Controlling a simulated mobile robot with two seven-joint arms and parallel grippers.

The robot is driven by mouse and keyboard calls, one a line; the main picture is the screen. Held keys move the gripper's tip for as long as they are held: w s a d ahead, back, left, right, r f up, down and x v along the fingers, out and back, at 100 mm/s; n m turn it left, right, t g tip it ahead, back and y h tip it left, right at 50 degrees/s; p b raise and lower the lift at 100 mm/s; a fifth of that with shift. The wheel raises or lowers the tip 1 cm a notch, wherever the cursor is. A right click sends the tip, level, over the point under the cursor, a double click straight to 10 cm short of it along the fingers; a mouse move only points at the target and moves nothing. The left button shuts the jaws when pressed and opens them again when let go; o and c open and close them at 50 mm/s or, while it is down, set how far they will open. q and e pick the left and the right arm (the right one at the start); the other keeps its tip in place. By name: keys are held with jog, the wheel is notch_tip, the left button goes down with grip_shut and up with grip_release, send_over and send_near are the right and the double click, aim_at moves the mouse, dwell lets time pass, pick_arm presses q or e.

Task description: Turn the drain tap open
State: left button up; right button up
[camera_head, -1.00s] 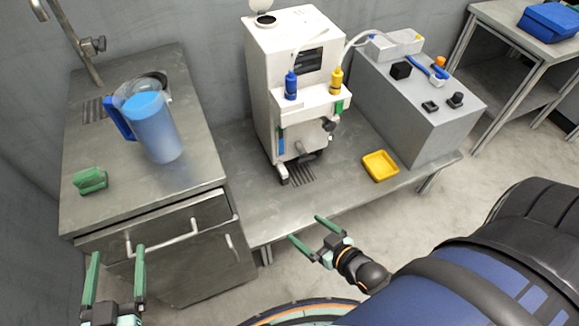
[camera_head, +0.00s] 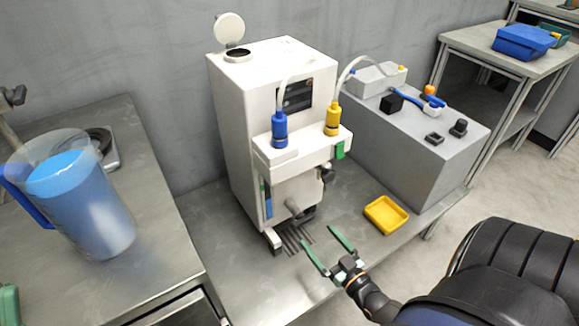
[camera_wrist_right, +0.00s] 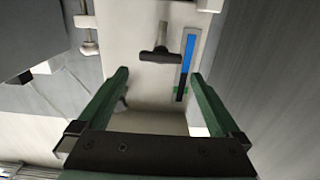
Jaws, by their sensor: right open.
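The white machine (camera_head: 236,130) stands on a low metal bench. In the right wrist view the tap shows as a dark T-shaped handle (camera_wrist_right: 160,53) beside a blue level strip (camera_wrist_right: 187,53). My right gripper (camera_head: 318,235) is open and empty, in front of and below the tap, apart from it. In the wrist view the handle lies just beyond and between the green fingertips (camera_wrist_right: 160,73). My left gripper is out of view.
A yellow tray (camera_head: 386,216) sits on the bench right of my right gripper. A black knob (camera_head: 327,173) sticks out on the machine's front. Blue (camera_head: 280,128) and yellow (camera_head: 332,118) bottles sit above. A blue-filled jug (camera_head: 85,205) stands on the left counter.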

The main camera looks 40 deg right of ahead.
aim_at(302, 218)
jog(key=w+b, duration=0.1)
jog(key=w, duration=0.2)
jog(key=w+b, duration=0.1)
jog(key=w, duration=0.3)
jog(key=w+d+b, duration=0.1)
jog(key=w, duration=0.3)
jog(key=shift+w+d, duration=0.1)
jog(key=shift+w, duration=0.05)
jog(key=c, duration=1.1)
